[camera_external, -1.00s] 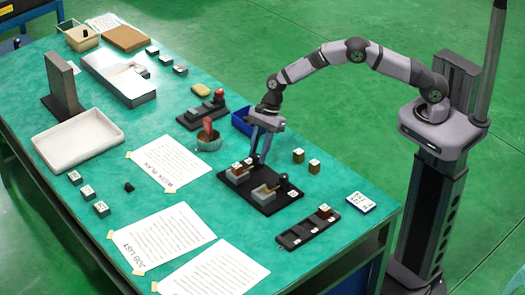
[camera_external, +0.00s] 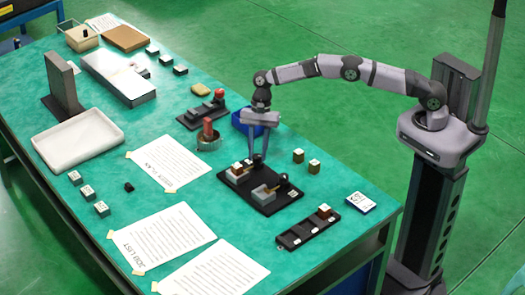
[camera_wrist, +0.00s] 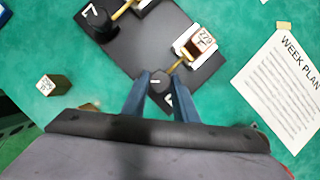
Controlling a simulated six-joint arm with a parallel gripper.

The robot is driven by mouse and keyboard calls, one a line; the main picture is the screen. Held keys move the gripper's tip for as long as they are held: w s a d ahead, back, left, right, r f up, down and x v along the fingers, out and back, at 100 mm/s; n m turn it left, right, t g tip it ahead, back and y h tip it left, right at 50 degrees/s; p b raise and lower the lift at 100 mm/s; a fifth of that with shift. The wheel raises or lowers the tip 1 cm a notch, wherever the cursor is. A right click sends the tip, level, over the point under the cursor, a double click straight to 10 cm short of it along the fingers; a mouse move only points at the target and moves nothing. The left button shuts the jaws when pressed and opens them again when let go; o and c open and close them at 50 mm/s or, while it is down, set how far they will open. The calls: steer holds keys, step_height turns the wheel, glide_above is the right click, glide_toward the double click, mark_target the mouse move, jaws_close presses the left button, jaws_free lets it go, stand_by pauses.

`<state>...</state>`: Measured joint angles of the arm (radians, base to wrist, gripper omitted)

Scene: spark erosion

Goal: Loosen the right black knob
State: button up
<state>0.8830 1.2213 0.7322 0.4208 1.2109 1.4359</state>
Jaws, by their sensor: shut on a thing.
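A black fixture plate (camera_external: 262,203) on the green bench bears two small clamp stations, each with a black knob. My gripper (camera_external: 257,158) points down at the far-left station in the external view. In the wrist view, my gripper (camera_wrist: 161,84) is shut on a dark round knob (camera_wrist: 160,79) with a white mark, the right one of the two knobs there. A brass-coloured rod runs from it to a labelled block (camera_wrist: 203,41). The other black knob (camera_wrist: 97,18) is free at upper left; it also shows in the external view (camera_external: 283,178).
Two small labelled blocks (camera_external: 299,156) stand right of the plate. A dark slotted rack (camera_external: 308,229) lies in front. A blue bin (camera_external: 242,122) and a cup with a red-handled object (camera_external: 208,139) stand behind. Taped papers (camera_external: 163,163) lie to the left.

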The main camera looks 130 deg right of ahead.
steer(key=shift+n, duration=0.4)
steer(key=o, duration=1.1)
steer(key=shift+c, duration=0.2)
steer(key=shift+r, duration=0.15)
steer(key=b+v, duration=0.1)
steer(key=v, duration=0.6)
steer(key=shift+b, duration=0.4)
steer(key=shift+d, duration=0.1)
